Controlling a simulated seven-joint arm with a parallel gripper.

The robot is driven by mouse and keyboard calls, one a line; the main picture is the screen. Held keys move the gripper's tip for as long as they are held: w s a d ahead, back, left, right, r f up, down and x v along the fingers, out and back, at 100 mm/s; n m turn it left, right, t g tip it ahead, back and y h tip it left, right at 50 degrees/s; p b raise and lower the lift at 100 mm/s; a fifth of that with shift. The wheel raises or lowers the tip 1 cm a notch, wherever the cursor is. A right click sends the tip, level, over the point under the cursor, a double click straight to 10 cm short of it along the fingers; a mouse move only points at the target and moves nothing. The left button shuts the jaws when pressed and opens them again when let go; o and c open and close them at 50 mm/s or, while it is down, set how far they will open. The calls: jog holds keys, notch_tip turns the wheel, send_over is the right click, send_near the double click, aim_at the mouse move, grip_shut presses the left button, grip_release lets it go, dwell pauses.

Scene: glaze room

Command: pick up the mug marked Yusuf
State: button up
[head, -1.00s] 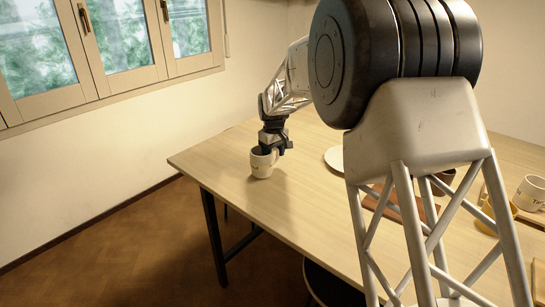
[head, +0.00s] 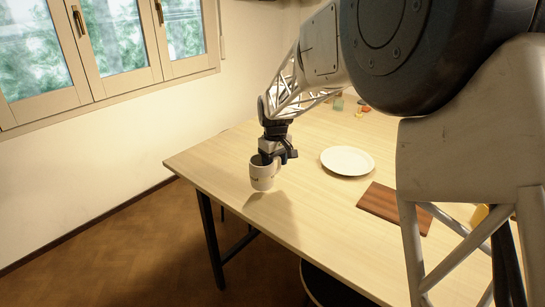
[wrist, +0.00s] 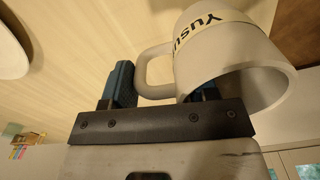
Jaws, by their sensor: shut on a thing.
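The mug (head: 261,179) is off-white with a pale band and dark lettering. In the wrist view the lettering on the mug (wrist: 222,55) reads "Yusu", with the rest cut off by the curve. My gripper (head: 271,157) is shut on the mug from above. In the wrist view the handle lies between the blue-padded fingers of my gripper (wrist: 160,90); one finger is partly hidden by the mug. The mug hangs roughly upright above the table (head: 300,222), near its left corner, with its shadow on the wood below.
A white plate (head: 347,161) lies to the right of the mug. A reddish-brown board (head: 392,206) is nearer, with a yellow thing (head: 479,214) partly hidden by my arm. Small items, including a greenish jar (head: 338,103), stand at the back. The left table edge is close.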

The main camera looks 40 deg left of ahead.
aim_at(267, 170)
jog(key=shift+s+d+r, duration=0.15)
jog(key=shift+s+d, duration=0.8)
jog(key=shift+d, duration=0.2)
jog(key=shift+s+d+r, duration=0.15)
jog(key=shift+s+d, duration=0.8)
jog(key=shift+d, duration=0.2)
